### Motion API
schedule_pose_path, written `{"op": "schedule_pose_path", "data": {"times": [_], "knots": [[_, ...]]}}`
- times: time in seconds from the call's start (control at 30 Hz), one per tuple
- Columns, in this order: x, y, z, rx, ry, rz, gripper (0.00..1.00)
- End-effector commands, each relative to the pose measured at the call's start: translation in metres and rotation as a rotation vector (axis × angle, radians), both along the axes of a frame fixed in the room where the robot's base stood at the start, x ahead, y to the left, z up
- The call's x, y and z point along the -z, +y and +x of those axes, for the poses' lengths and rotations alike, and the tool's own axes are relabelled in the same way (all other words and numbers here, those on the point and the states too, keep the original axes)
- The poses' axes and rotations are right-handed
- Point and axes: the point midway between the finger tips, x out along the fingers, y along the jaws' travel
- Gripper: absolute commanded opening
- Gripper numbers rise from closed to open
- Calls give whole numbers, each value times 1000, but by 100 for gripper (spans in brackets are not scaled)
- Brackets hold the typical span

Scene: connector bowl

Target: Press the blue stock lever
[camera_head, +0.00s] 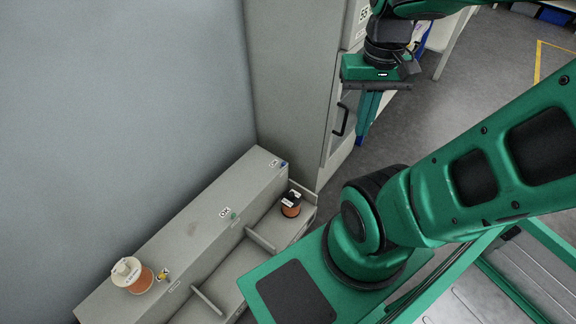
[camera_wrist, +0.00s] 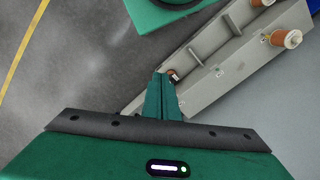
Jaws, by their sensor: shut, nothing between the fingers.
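The blue stock lever (camera_head: 283,164) is a tiny blue piece on the far end of the long grey dispenser (camera_head: 200,235), beside an OK label. My gripper (camera_head: 363,138) points down with its fingers together and empty. In the head view it is to the right of the blue lever and apart from it, in front of a grey cabinet. In the wrist view my gripper (camera_wrist: 160,78) overlaps the far end of the dispenser (camera_wrist: 210,85). I cannot make out the blue lever there.
An orange spool with a dark top (camera_head: 291,203) sits in the far compartment of the dispenser's lower tray. Another orange spool (camera_head: 138,277) stands on top near a yellow lever (camera_head: 162,275). A green lever (camera_head: 233,215) is between. The grey cabinet (camera_head: 295,80) stands behind the dispenser.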

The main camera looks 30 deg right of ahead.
Motion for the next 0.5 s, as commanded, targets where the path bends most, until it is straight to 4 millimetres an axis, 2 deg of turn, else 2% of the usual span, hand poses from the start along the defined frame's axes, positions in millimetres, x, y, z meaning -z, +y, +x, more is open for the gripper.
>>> {"op": "schedule_pose_path", "data": {"times": [0.1, 0.17, 0.33, 0.5], "knots": [[-4, -1, -10, 5, -13, -1, 0], [-3, -3, -6, 19, -12, -6, 0], [10, -15, 24, 106, -5, -26, 0], [38, -38, 67, 232, -9, -36, 0]]}}
